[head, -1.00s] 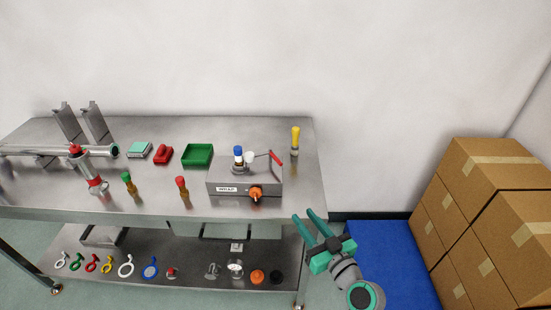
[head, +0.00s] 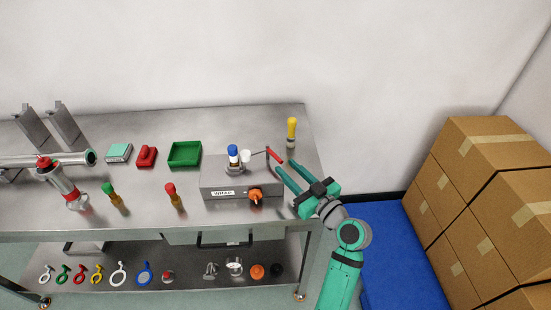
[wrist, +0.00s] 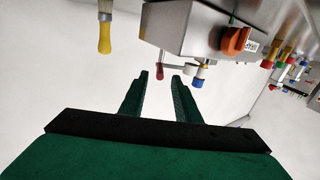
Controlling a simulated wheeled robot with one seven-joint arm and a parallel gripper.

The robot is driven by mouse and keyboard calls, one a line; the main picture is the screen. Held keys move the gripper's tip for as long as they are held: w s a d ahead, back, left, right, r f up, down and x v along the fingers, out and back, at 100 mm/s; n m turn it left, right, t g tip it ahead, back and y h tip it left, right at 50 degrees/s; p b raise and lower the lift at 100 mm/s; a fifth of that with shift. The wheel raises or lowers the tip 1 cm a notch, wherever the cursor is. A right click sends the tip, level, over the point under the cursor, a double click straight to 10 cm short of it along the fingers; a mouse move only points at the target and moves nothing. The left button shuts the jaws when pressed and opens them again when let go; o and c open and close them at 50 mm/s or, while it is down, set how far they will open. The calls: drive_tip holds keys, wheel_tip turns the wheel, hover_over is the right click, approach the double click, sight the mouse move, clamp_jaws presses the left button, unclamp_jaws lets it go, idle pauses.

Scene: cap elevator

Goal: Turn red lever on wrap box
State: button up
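The wrap box (head: 222,180) is a grey metal box with a "WRAP" label on the steel table. Its red lever (head: 274,155) sticks out on a thin arm at the top right; the red tip also shows in the wrist view (wrist: 160,73). My green gripper (head: 281,171) is open and empty at the box's right side, fingers pointing toward the lever. In the wrist view the lever tip appears between and beyond the fingertips (wrist: 164,78); I see no contact.
A yellow-handled brush (head: 291,130) stands on the table behind the lever, close to my fingers. Stacked boxes (head: 470,180) fill the right.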

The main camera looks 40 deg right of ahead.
sight(278, 157)
drive_tip(key=shift+w, duration=3.05)
clamp_jaws()
